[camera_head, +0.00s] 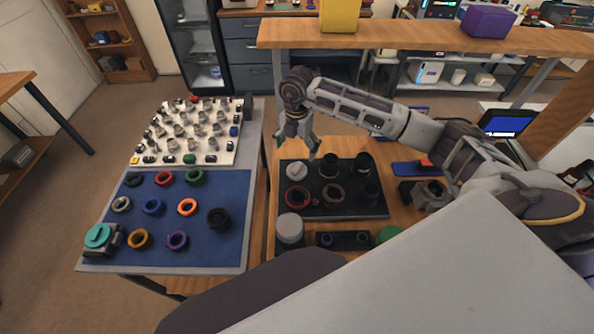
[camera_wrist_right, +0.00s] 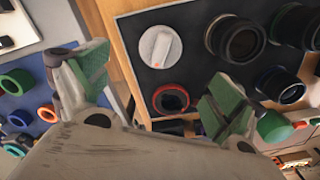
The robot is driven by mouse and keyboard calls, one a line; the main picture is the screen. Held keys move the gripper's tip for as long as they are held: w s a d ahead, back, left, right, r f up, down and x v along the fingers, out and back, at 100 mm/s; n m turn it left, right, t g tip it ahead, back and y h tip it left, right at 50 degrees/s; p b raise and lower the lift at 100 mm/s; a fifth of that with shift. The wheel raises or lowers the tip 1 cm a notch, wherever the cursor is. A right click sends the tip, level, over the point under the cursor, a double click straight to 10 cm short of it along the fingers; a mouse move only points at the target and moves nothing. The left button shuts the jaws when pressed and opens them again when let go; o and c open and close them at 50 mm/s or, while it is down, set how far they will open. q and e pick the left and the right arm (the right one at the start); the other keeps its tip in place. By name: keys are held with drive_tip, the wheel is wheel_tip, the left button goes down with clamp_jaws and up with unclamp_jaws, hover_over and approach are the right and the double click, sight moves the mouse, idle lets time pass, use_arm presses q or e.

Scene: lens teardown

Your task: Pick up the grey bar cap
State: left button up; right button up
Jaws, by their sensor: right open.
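The grey bar cap (camera_head: 297,170) is a light grey disc with a raised bar. It lies near the far left corner of the dark tray (camera_head: 345,209). In the right wrist view the cap (camera_wrist_right: 160,46) shows whole, its pale bar carrying a small orange mark. My right gripper (camera_head: 297,143) is above the far left edge of the tray, apart from the cap. In the right wrist view its green-padded fingers (camera_wrist_right: 158,88) are spread wide with nothing held between them. My left gripper is not in view.
A red ring (camera_wrist_right: 171,99) lies beside the cap, with several black lens barrels (camera_wrist_right: 235,39) on the same tray. A blue mat (camera_head: 200,222) with coloured rings and a white board (camera_head: 180,158) with small parts lie left. A wooden shelf (camera_head: 420,38) spans the back.

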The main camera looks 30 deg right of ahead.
sight(297, 167)
wheel_tip(297, 167, down, 4)
drive_tip(key=shift+r, duration=0.25)
drive_tip(key=shift+f, duration=0.75)
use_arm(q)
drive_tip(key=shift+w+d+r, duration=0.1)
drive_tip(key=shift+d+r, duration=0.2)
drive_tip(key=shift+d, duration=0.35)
use_arm(e)
drive_tip(key=shift+f, duration=0.15)
wheel_tip(297, 167, down, 3)
drive_tip(key=shift+f+p, duration=0.15)
drive_tip(key=shift+p, duration=0.55)
drive_tip(key=shift+f, duration=0.85)
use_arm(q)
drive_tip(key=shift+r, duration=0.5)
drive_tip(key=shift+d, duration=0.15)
use_arm(e)
drive_tip(key=c, duration=1)
